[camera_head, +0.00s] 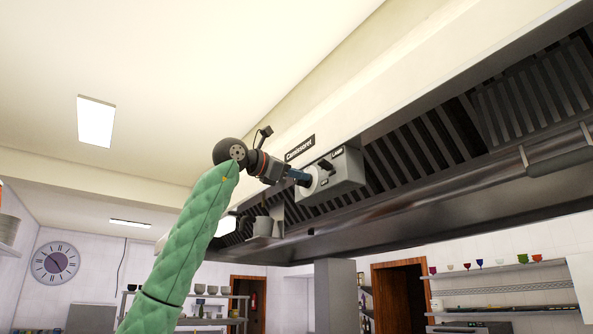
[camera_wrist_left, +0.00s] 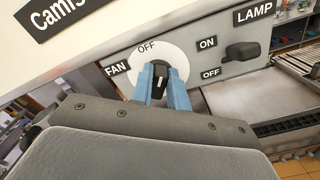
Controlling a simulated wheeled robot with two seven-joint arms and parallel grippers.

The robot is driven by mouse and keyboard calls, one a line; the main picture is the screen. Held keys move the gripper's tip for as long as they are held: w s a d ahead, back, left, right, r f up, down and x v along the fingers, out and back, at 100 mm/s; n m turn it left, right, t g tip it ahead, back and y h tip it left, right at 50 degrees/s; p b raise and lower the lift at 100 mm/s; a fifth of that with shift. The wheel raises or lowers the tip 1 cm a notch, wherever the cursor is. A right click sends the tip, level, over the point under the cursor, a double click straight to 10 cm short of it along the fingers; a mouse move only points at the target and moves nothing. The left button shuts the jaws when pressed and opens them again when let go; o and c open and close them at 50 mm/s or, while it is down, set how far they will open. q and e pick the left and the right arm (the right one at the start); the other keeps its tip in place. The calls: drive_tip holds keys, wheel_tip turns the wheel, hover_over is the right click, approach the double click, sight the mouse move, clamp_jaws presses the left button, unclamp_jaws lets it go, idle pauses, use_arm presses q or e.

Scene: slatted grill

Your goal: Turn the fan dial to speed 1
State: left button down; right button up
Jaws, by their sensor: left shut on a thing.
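The fan dial (camera_wrist_left: 161,58) is a white disc with a black knob (camera_wrist_left: 160,73) on a grey control box (camera_head: 345,178). In the wrist view, OFF is printed at its top and a FAN label sits to its left. No speed numbers are readable; the fingers cover the lower part of the disc. In the head view the dial (camera_head: 319,180) is the pale round shape on the box's left side. My left gripper (camera_head: 305,178) has its blue fingers closed on the knob; the fingers (camera_wrist_left: 162,88) sit on either side of it. My right gripper is not in view.
A lamp switch (camera_wrist_left: 243,52) with ON and OFF labels is right of the dial. The hood (camera_head: 430,210) with its slatted filters (camera_head: 440,130) stretches right of the box. Open room lies left of my arm. Shelves (camera_head: 500,268) and a wall clock (camera_head: 55,263) are far back.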

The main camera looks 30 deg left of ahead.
use_arm(q)
drive_tip(key=shift+m+p, duration=0.3)
drive_tip(key=shift+m, duration=0.6)
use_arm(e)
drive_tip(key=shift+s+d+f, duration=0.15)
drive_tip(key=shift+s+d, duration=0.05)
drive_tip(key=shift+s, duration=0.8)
use_arm(q)
drive_tip(key=shift+d, duration=0.1)
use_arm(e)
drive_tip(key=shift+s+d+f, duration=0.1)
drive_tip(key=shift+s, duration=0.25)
use_arm(q)
drive_tip(key=c, duration=1.4)
unclamp_jaws()
drive_tip(key=shift+o, duration=0.2)
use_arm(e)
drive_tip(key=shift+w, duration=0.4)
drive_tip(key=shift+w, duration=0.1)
use_arm(q)
drive_tip(key=shift+f, duration=0.1)
